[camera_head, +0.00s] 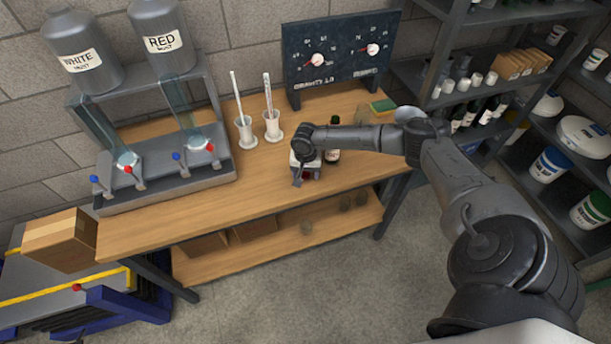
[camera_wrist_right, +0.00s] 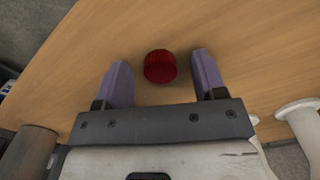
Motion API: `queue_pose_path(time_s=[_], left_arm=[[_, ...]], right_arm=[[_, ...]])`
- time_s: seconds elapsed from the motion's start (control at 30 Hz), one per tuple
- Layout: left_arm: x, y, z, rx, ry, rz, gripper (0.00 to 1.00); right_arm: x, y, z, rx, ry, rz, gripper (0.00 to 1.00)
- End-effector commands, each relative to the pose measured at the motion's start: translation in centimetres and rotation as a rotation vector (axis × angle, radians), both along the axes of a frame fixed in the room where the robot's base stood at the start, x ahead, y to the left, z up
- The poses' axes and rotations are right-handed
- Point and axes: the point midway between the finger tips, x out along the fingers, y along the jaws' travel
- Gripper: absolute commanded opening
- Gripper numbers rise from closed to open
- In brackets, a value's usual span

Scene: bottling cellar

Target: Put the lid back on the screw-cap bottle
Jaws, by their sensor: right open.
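My right gripper (camera_wrist_right: 160,62) is open, pointing down at the wooden table. The lid (camera_wrist_right: 160,66), a small ribbed dark red screw cap, lies on the table between the two fingers in the right wrist view. A gap shows on both sides, so neither finger touches it. In the head view the right gripper (camera_head: 305,172) is over the front part of the table and largely covers the lid. A dark bottle (camera_head: 333,155) with a pale label stands upright close behind it to the right; its top is too small to read. My left gripper is out of view.
Two white measuring cylinders (camera_head: 245,132) stand left of the gripper. The grey filling stand (camera_head: 165,180) is further left. A dark gauge board (camera_head: 340,50) and a sponge (camera_head: 382,107) are behind. Bare table (camera_head: 250,195) lies to the front left.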

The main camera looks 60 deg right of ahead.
Motion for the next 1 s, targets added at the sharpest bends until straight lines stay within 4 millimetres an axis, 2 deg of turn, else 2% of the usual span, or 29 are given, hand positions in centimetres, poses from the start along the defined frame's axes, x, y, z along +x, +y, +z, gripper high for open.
queue_pose_path(time_s=[0.27, 0.8, 1.0], left_arm=[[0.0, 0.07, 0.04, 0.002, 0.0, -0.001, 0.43], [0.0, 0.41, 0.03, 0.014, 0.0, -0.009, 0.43], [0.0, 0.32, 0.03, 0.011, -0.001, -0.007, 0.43]], right_arm=[[0.01, 0.0, 0.08, 0.0, 0.0, 0.0, 0.64], [-0.01, 0.0, 0.08, 0.0, 0.0, 0.0, 0.12], [-0.01, 0.0, 0.09, 0.0, 0.0, 0.0, 0.11]])
